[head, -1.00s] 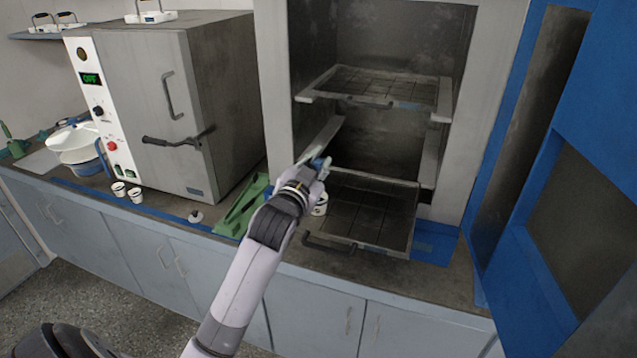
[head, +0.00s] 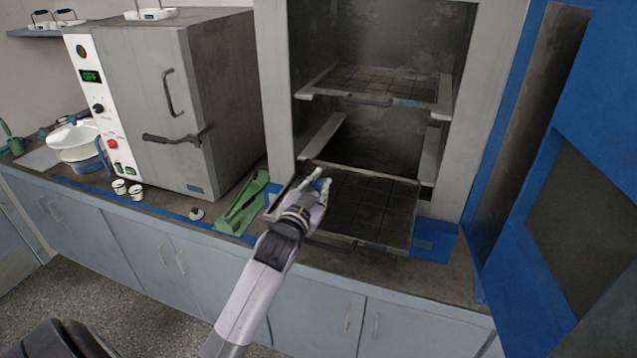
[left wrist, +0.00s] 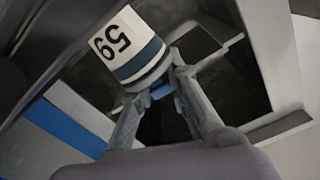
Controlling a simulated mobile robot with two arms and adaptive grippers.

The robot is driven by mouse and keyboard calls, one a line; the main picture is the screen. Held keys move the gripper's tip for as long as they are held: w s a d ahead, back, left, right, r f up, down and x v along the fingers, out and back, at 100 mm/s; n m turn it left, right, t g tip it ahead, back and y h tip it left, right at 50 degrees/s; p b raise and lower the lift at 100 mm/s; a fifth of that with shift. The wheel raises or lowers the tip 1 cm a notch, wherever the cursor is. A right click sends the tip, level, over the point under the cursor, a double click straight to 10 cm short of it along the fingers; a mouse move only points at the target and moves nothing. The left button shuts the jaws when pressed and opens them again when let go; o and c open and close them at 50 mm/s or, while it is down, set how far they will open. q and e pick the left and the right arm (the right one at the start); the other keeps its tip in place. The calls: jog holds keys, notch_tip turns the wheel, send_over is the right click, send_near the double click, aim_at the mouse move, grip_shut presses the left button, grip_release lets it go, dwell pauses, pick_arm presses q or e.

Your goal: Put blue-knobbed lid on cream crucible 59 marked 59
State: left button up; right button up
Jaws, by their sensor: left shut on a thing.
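In the left wrist view, the cream crucible 59 (left wrist: 133,45) shows its black 59 label and a dark blue band. Its mouth end points toward my left gripper. My left gripper (left wrist: 163,92) is shut on the blue knob (left wrist: 161,90) of the lid, right at this end. Whether the lid is fully seated or just touching I cannot tell, as the fingers hide part of it. In the head view my left gripper (head: 322,183) is over the left part of the pulled-out lower shelf, and the crucible is hidden behind it. My right gripper is out of view.
The lower shelf (head: 375,215) juts from the open furnace chamber, with an upper shelf (head: 375,85) above it. A green rack (head: 242,208) stands left of it. Two small crucibles (head: 119,187) and a small lid (head: 196,213) sit on the counter. A blue door (head: 590,130) is at right.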

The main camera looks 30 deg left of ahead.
pick_arm(q)
jog(key=shift+f, duration=0.2)
jog(key=o, duration=0.8)
jog(key=shift+r, duration=0.15)
jog(key=v, duration=0.3)
jog(key=b+v, duration=0.1)
jog(key=v, duration=0.3)
jog(key=b+v, duration=0.1)
jog(key=v, duration=0.2)
jog(key=shift+s+d+r, duration=0.15)
jog(key=shift+s+r, duration=0.1)
jog(key=shift+s, duration=0.1)
jog(key=shift+s+d+r, duration=0.1)
jog(key=shift+s+d, duration=0.05)
jog(key=shift+s, duration=0.5)
